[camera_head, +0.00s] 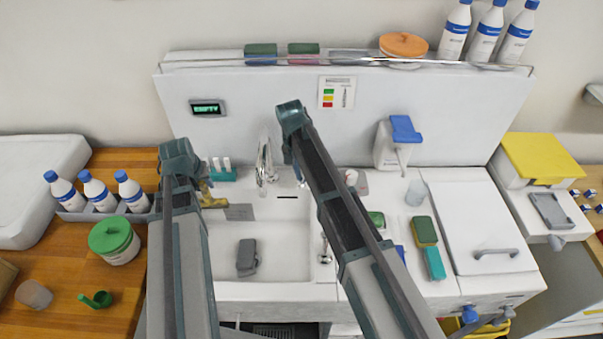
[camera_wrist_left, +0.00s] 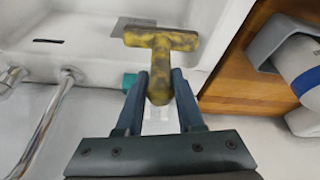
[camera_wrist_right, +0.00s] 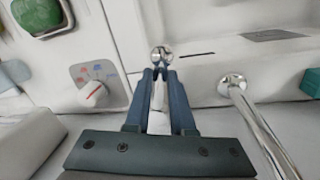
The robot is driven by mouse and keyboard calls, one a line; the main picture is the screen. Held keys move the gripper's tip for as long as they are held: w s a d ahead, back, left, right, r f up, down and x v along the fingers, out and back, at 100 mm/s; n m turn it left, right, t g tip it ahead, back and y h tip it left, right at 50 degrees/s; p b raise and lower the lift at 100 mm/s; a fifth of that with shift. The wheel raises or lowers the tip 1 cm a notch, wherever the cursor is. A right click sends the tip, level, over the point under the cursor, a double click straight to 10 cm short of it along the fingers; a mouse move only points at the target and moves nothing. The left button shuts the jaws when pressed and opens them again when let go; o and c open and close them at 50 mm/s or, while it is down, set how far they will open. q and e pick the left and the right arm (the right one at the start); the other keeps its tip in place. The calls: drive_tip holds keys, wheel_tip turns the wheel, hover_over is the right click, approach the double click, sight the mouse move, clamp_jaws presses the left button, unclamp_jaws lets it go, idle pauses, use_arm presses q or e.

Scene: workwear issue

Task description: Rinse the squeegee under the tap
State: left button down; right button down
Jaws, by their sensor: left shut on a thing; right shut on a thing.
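The squeegee, T-shaped and smeared yellow and dark, is in the left wrist view (camera_wrist_left: 160,41). It shows partly behind my left arm in the head view (camera_head: 209,198), at the left edge of the white sink (camera_head: 283,243). My left gripper (camera_wrist_left: 160,88) is shut on its handle. The chrome tap (camera_head: 265,165) stands at the back of the sink, right of the squeegee and apart from it. I see no water from it. My right gripper (camera_wrist_right: 161,80) is shut on a round-ended chrome lever (camera_wrist_right: 160,54) beside the tap; the head view mostly hides this behind my arm.
A grey object (camera_head: 247,258) lies in the sink. A temperature knob (camera_wrist_right: 93,90) is near my right gripper. Bottles in a rack (camera_head: 102,203) and a green-lidded tub (camera_head: 114,240) stand left of the sink.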

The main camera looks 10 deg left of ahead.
drive_tip(key=shift+d+n, duration=0.6)
drive_tip(key=shift+n, duration=0.4)
drive_tip(key=c, duration=0.8)
unclamp_jaws()
drive_tip(key=shift+o, duration=0.2)
use_arm(q)
wheel_tip(320, 180, up, 12)
drive_tip(key=p, duration=1.2)
drive_tip(key=shift+f, duration=0.1)
use_arm(e)
wheel_tip(320, 180, up, 12)
drive_tip(key=a, duration=0.2)
drive_tip(key=shift+s+d+f, duration=0.1)
